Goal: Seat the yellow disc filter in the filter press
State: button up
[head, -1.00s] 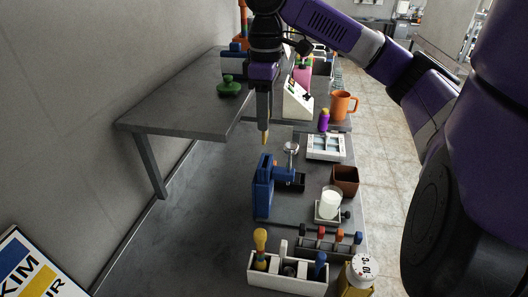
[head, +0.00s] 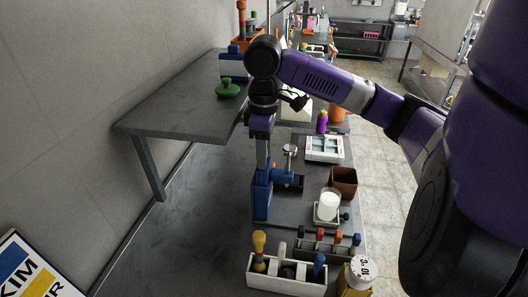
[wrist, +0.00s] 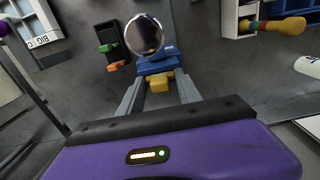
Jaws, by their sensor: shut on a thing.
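The blue filter press (head: 262,200) stands on the bench, and a silver round piece (head: 290,150) rises beside it. In the wrist view the press (wrist: 157,64) lies just beyond my fingertips, with the silver round piece (wrist: 144,35) behind it. My gripper (head: 262,167) points straight down at the top of the press. In the wrist view it is shut on the small yellow disc filter (wrist: 159,84), seen between the fingertips. The disc is hidden in the head view. I cannot tell whether it touches the press.
A white box of tools (head: 287,281) is in front, with a rack of coloured handles (head: 328,249) behind it. A white cup (head: 329,205) and a brown box (head: 344,181) stand right of the press. A raised grey shelf (head: 180,108) is at left.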

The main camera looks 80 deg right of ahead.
jog(key=shift+f, duration=0.15)
jog(key=o, duration=1.3)
jog(key=shift+o, duration=0.2)
notch_tip(320, 180, up, 12)
jog(key=shift+r, duration=0.2)
